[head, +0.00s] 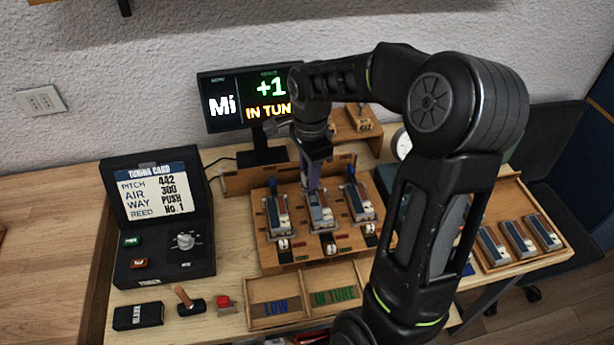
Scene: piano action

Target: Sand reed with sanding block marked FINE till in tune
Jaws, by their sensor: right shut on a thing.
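My right gripper (313,182) reaches down from above onto the middle reed unit (322,216) of the wooden holder (263,250). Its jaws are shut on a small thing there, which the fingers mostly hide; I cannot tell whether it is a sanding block. Reed units with blue tabs stand on the left (278,215) and right (357,200) of the holder. The monitor (250,105) reads "Mi", "+1" and "IN TUN", its right edge hidden by my arm. No FINE marking is legible. My left gripper is not in view.
A tuning card box (160,225) with a knob stands at left. In front are a black block (138,316), a small red button (225,303) and a tray marked LOW and IN TUNE (305,283). Several blocks lie in a right tray (520,235). My arm hides the right-centre.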

